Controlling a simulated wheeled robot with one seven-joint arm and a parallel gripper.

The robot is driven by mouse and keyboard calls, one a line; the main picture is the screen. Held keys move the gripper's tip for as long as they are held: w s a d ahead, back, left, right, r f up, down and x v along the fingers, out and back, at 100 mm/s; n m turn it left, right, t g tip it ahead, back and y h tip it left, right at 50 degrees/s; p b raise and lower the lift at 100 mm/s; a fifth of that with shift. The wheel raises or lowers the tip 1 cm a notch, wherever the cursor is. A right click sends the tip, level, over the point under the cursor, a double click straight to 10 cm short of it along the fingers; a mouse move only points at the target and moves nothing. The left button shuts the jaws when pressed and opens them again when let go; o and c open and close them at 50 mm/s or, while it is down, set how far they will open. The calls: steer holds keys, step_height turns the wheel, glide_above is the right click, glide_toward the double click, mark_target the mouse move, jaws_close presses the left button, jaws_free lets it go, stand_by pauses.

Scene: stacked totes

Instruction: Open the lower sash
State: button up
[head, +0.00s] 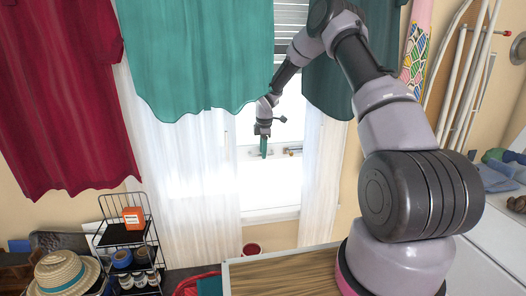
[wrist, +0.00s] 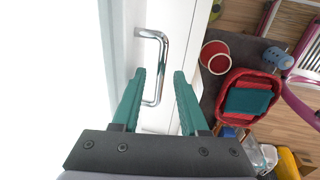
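The window's white frame (wrist: 185,30) fills the upper middle of the wrist view. A chrome bar handle (wrist: 162,50) is fixed to it. My gripper (wrist: 160,73) has its two green fingers apart, and the handle shows between and just beyond the fingertips. I cannot tell whether either finger touches it. In the head view my gripper (head: 264,152) points down in front of the bright window, between the white sheer curtains. The glare hides most of the sash outline there, and the handle cannot be made out clearly.
A teal curtain (head: 200,55) hangs over the window top, with a red cloth (head: 62,100) at left. A wire rack (head: 125,235) and straw hat (head: 65,272) stand lower left. A wooden-topped surface (head: 280,270) lies below the window. A red basket (wrist: 235,110) shows at right.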

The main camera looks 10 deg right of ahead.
step_height(320, 180, up, 7)
steer(key=s, duration=0.1)
steer(key=shift+s+r, duration=0.15)
steer(key=shift+s, duration=0.05)
stand_by(0.5)
